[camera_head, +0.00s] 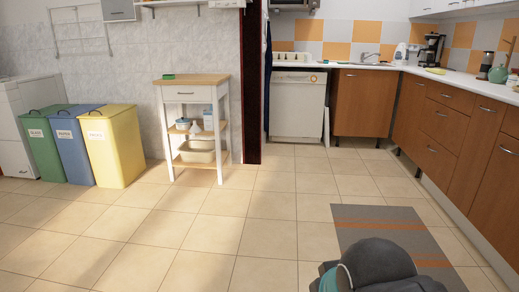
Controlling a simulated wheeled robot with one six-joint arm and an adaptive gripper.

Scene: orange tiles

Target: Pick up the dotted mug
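I cannot make out a dotted mug in the head view. A small blue and white item (183,124) sits on the middle shelf of the trolley, but it is too small to identify. My gripper's fingers are not in view. Only a dark rounded part of my own arm shows at the bottom right, over the striped mat.
A wooden-topped trolley (190,80) stands mid-left by the wall. Green (44,145), blue (75,145) and yellow (112,150) bins stand left of it. A kitchen counter (460,76) with a coffee maker (433,48) runs along the right.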

